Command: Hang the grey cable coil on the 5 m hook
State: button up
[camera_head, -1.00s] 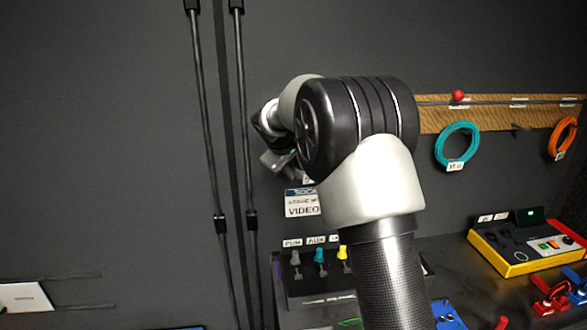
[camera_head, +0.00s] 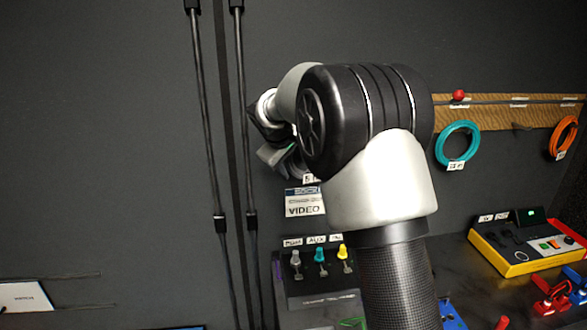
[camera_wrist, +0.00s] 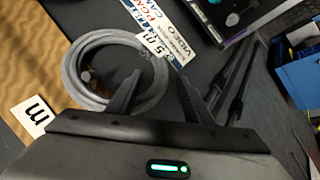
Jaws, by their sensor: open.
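The grey cable coil (camera_wrist: 70,72) shows in the wrist view against the dark wall, with a white tag (camera_wrist: 158,60) reading 5 m. A dark hook tip (camera_wrist: 88,76) shows inside the coil's ring; how the coil bears on it cannot be told. My gripper (camera_wrist: 158,88) is open.
A wooden hook board (camera_head: 480,118) carries a teal coil (camera_head: 457,145) and an orange coil (camera_head: 563,137). Below are a connector panel (camera_head: 318,275), a yellow-edged console (camera_head: 525,245) and red clips (camera_head: 550,295). Two dark vertical rods (camera_head: 211,130) stand left of my arm.

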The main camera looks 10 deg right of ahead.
jog(key=v, duration=1.3)
jog(key=s+d+r+m, duration=0.2)
jog(key=s+d+r, duration=0.1)
jog(key=s, duration=0.7)
jog(key=s+f+m+y, duration=0.1)
jog(key=s+f, duration=0.2)
jog(key=s, duration=0.6)
jog(key=s+d+f+m+g+y, duration=0.1)
jog(key=s+f+m, duration=0.1)
jog(key=s, duration=0.7)
jog(key=s+d+f+m+y, duration=0.1)
jog(key=s+f+m, duration=0.1)
jog(key=s+f, duration=0.3)
jog(key=s, duration=0.4)
jog(key=shift+g, duration=0.3)
